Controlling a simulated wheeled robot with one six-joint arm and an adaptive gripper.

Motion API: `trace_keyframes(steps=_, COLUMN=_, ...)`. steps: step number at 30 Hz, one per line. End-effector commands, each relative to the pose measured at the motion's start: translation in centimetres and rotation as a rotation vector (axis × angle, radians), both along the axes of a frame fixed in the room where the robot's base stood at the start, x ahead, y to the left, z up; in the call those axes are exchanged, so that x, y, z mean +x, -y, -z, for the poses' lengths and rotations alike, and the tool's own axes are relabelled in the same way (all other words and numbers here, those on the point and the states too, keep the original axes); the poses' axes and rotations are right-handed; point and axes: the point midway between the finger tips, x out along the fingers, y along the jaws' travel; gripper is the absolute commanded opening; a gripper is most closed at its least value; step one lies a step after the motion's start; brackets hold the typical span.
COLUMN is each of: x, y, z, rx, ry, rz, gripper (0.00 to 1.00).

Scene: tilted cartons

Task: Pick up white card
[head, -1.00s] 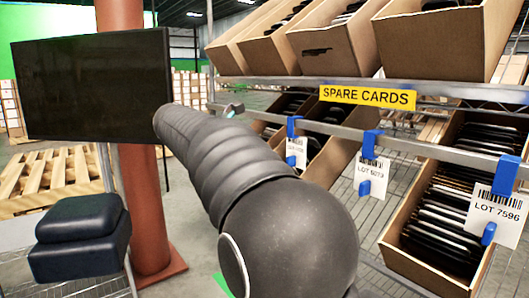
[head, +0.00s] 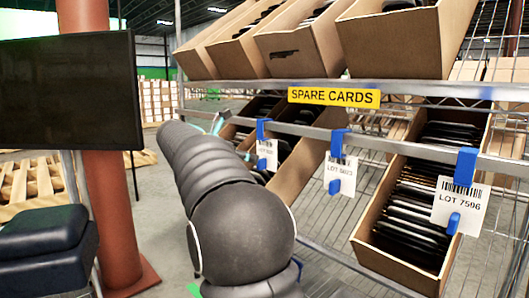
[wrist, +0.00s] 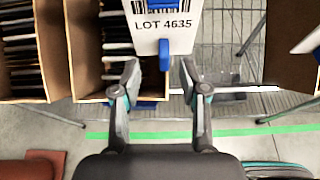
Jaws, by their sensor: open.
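A white card (wrist: 163,30) printed LOT 4635 fills the top middle of the wrist view, with a blue clip (wrist: 164,56) over its lower part. My gripper (wrist: 159,75) is open and empty, its fingers apart on either side just below the card. In the head view my gripper is mostly hidden behind my arm; only a small teal and grey part shows. Three white cards hang from blue clips on the rack there: LOT 7596 (head: 461,207) at right, a middle card (head: 340,174) with small print, and a left card (head: 267,154) too small to read.
Tilted cartons (head: 372,232) of dark items stand on the wire rack, with a metal rail (head: 400,150) across them. A yellow SPARE CARDS sign (head: 334,97) hangs above. A red column (head: 112,190) and a dark screen (head: 70,90) stand at left.

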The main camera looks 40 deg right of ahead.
Motion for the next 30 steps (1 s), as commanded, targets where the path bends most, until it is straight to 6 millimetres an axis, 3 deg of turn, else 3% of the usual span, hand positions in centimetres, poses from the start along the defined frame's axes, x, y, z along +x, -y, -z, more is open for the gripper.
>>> trace_keyframes(steps=12, x=-0.2, y=4.6, z=1.7, rx=0.001, ry=-0.001, rz=0.002, gripper=0.44)
trace_keyframes(steps=19, x=-0.1, y=4.8, z=1.6, rx=0.0, ry=0.0, rz=0.0, gripper=0.44)
trace_keyframes(steps=20, x=-0.1, y=4.8, z=1.6, rx=0.0, ry=0.0, rz=0.0, gripper=0.39)
trace_keyframes(steps=24, x=-0.1, y=4.8, z=1.6, rx=0.0, ry=0.0, rz=0.0, gripper=0.04)
trace_keyframes(steps=25, x=-0.1, y=4.8, z=1.6, rx=0.0, ry=0.0, rz=0.0, gripper=0.0)
trace_keyframes(steps=30, x=-0.1, y=4.8, z=1.6, rx=0.0, ry=0.0, rz=0.0, gripper=0.0)
